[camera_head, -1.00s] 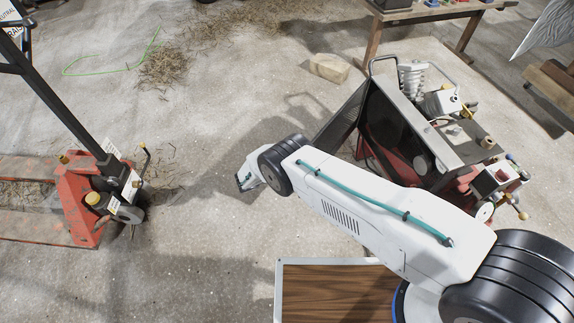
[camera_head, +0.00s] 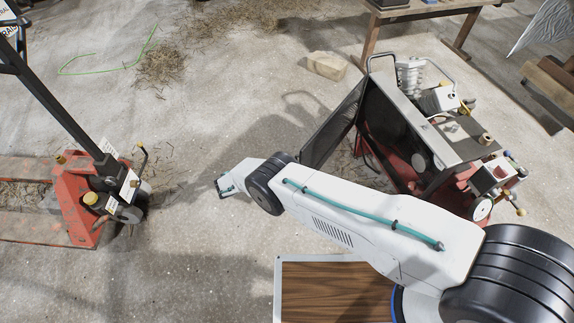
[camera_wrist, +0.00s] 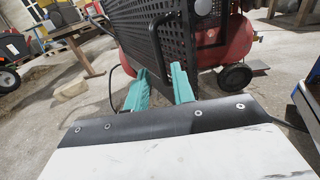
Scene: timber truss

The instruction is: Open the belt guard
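The belt guard (camera_head: 333,127) is a dark mesh panel standing swung out to the left from the open side of the red compressor (camera_head: 405,130). My gripper (camera_wrist: 160,84) shows two teal fingers standing apart. A dark edge of the guard lies at the gap between the fingertips; I cannot tell whether they touch it.
An orange pallet jack (camera_head: 75,198) stands at the left. A pale block (camera_head: 327,65) lies on the floor behind the guard, and a wooden bench (camera_head: 420,13) stands farther back. The concrete floor between the pallet jack and the compressor is mostly clear.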

